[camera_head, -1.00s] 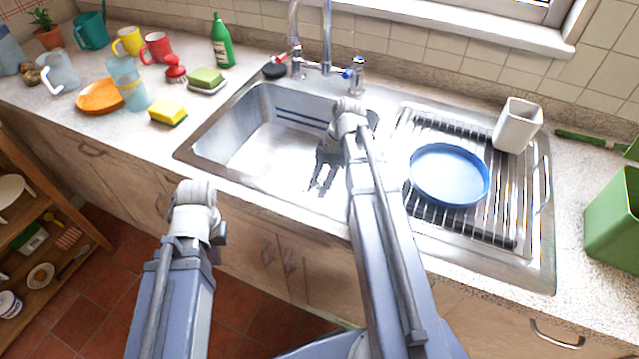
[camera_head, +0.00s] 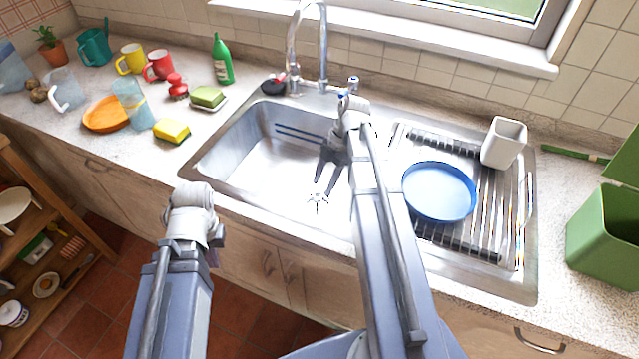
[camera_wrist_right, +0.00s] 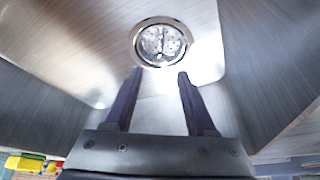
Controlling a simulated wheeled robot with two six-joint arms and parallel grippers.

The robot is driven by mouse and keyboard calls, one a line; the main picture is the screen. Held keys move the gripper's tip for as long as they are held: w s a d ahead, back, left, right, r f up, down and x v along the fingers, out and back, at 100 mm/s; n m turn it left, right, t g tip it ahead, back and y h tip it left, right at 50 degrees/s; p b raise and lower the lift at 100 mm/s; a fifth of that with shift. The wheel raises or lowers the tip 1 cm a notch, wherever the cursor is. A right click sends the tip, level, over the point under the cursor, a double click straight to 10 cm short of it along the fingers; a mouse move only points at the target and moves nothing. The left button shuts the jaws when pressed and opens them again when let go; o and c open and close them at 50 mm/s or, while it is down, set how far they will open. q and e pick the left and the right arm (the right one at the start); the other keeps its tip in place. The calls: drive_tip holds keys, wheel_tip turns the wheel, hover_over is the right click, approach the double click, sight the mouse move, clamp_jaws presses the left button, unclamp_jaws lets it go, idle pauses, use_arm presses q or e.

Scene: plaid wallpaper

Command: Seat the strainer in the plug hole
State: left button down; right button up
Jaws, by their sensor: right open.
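The metal sink basin (camera_head: 245,150) is in the middle of the head view. My right gripper (camera_head: 318,190) reaches down into it, with its fingers over the basin floor. In the right wrist view its two fingers (camera_wrist_right: 158,90) are apart with nothing between them. Just past the fingertips is the round plug hole with a shiny rim (camera_wrist_right: 137,42). A perforated metal disc, apparently the strainer (camera_wrist_right: 162,42), shows inside that rim; I cannot tell whether it sits fully down. My left gripper (camera_head: 216,242) hangs in front of the counter, its fingers mostly hidden.
A tap (camera_head: 322,60) stands behind the basin, with a small dark round object (camera_head: 273,84) beside it. A blue plate (camera_head: 440,190) lies on the ribbed drainer at right. A yellow sponge (camera_head: 172,131) and soap dish (camera_head: 208,100) are left of the basin.

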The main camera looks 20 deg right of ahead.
drive_tip(key=p+v, duration=0.4)
drive_tip(key=v, duration=0.2)
idle(0.3)
